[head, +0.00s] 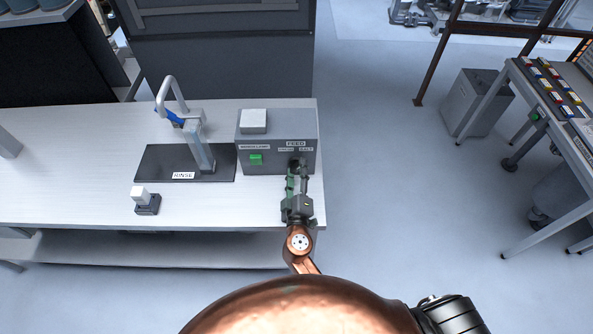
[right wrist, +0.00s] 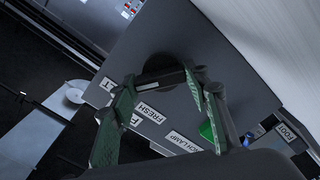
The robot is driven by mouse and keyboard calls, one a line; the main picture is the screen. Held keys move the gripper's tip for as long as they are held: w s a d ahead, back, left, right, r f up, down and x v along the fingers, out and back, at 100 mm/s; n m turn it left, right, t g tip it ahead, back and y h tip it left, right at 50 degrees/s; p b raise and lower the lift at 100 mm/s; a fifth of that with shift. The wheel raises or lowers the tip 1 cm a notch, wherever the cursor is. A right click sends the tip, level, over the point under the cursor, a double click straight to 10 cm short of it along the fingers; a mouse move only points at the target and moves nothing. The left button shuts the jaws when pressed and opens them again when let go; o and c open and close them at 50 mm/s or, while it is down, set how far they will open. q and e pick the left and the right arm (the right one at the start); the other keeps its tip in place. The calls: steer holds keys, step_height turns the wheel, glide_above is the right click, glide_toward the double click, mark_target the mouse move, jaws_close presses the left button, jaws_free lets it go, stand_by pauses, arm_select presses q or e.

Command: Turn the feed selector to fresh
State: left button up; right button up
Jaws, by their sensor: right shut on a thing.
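A grey control box (head: 252,156) stands at the right end of the white bench and carries a FEED label with FRESH and SALT labels below it. The dark round feed selector (head: 297,161) is on its front face, largely hidden behind my right gripper (head: 297,171). In the right wrist view the black selector (right wrist: 167,62) sits between the two green fingers of my right gripper (right wrist: 160,76), which is shut on its bar. The FRESH label (right wrist: 147,113) shows beside it. I cannot tell which label the selector points to. My left gripper is not in view.
A green switch (head: 256,160) by a lamp label and a white block (head: 253,121) are on the box. Left of it are a black RINSE mat (head: 160,165) with a curved tap (head: 171,95) and a small white-topped switch (head: 147,201). Open floor lies right of the bench.

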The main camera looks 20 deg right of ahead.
steer(key=shift+n, duration=0.3)
steer(key=shift+c, duration=0.2)
steer(key=n+p, duration=0.1)
steer(key=n, duration=0.2)
steer(key=shift+a+r, duration=0.1)
steer(key=shift+r, duration=0.05)
steer(key=n+p, duration=0.1)
steer(key=n, duration=0.2)
steer(key=shift+p, duration=0.3)
steer(key=n+p, duration=0.2)
steer(key=n, duration=0.2)
steer(key=shift+a+n+p, duration=0.1)
steer(key=shift+n+p, duration=0.75)
steer(key=shift+n, duration=0.85)
steer(key=o, duration=1.2)
steer(key=shift+c, duration=0.2)
